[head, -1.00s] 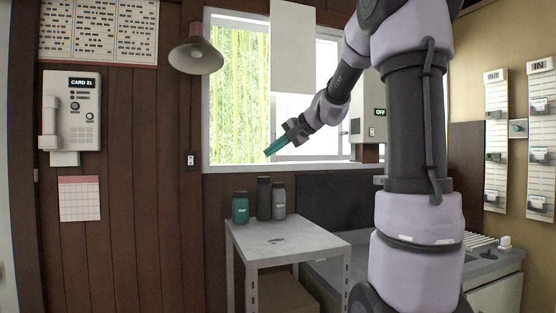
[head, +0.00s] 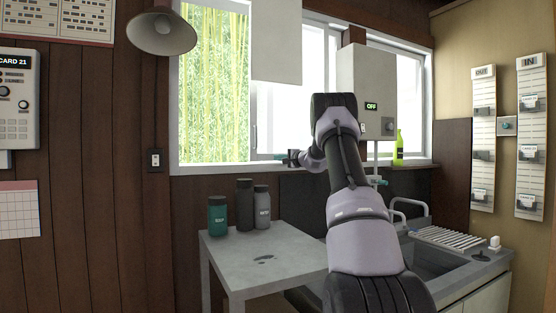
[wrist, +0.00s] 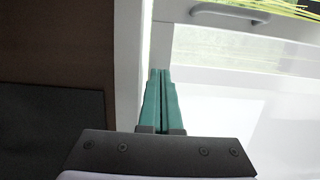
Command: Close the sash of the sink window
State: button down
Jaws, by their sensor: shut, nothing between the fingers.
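The sink window's left part is open, with bamboo showing clearly through it. The sash (head: 254,105) has its white edge upright near the middle of that window, with a small grey handle (head: 254,134) on it. The handle also shows at the top of the wrist view (wrist: 230,15). My gripper (head: 281,157) is low in front of the window, right of the handle in the head view. Its teal fingers (wrist: 160,76) are together and empty, beside the white frame at the window's bottom. I cannot tell whether they touch it.
A white hanging panel (head: 276,40) covers the window's upper middle. A water heater (head: 366,75) hangs to its right, with a green bottle (head: 398,147) on the sill. Several dark and teal bottles (head: 245,204) stand on a grey table (head: 265,252). The sink (head: 432,258) is lower right.

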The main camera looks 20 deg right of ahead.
jog(key=x, duration=0.6)
jog(key=shift+f, duration=0.15)
jog(key=shift+a, duration=2.05)
